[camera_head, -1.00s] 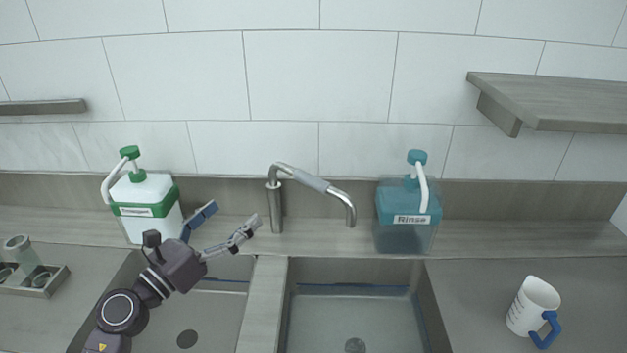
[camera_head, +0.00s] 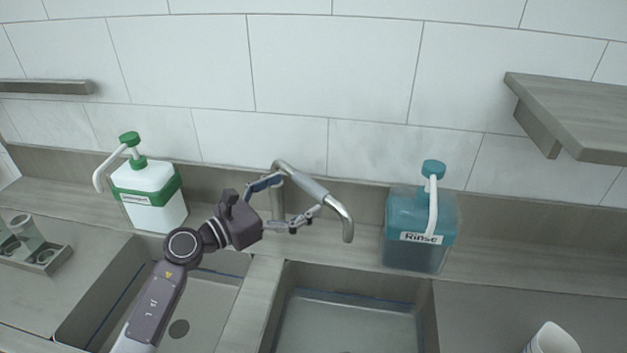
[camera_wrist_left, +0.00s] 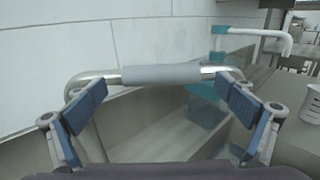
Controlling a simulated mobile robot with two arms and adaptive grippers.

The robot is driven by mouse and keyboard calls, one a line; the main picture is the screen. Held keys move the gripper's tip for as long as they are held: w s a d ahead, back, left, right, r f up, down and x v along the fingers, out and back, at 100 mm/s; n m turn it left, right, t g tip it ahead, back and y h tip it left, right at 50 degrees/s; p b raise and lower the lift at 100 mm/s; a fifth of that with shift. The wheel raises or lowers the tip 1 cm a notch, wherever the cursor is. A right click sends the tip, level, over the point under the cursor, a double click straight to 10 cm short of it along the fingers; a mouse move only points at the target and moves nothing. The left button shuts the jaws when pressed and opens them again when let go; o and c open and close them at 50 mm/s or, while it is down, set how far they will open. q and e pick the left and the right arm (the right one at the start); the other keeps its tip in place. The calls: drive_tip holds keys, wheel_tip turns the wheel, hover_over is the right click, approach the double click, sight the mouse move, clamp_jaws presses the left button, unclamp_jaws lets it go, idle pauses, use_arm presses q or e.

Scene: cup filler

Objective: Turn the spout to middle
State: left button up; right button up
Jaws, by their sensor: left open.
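The spout (camera_head: 342,212) is a bent metal tube with a grey sleeve (camera_head: 308,186). It rises behind the divider between the two basins and points right, its outlet above the right basin. My left gripper (camera_head: 301,195) is open at the spout, its fingers spread and nothing held. In the left wrist view the grey sleeve (camera_wrist_left: 160,74) crosses just beyond the fingers of my left gripper (camera_wrist_left: 163,90), running from one finger toward the other. I cannot tell whether the fingers touch the tube. My right gripper is not in view.
A green and white soap bottle (camera_head: 148,190) stands behind the left basin (camera_head: 95,305). A blue Rinse bottle (camera_head: 417,215) stands right of the spout, behind the right basin (camera_head: 345,322). A white cup (camera_head: 550,340) is at the lower right. A shelf (camera_head: 575,110) juts out above.

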sight(306, 189)
use_arm(q)
drive_tip(key=x, duration=0.2)
drive_tip(key=shift+w+d+r+p, duration=0.15)
drive_tip(key=shift+d+p, duration=0.15)
drive_tip(key=shift+p, duration=0.05)
drive_tip(key=shift+f+x, duration=0.2)
drive_tip(key=shift+x, duration=0.85)
drive_tip(key=shift+a, duration=0.1)
drive_tip(key=c, duration=1.7)
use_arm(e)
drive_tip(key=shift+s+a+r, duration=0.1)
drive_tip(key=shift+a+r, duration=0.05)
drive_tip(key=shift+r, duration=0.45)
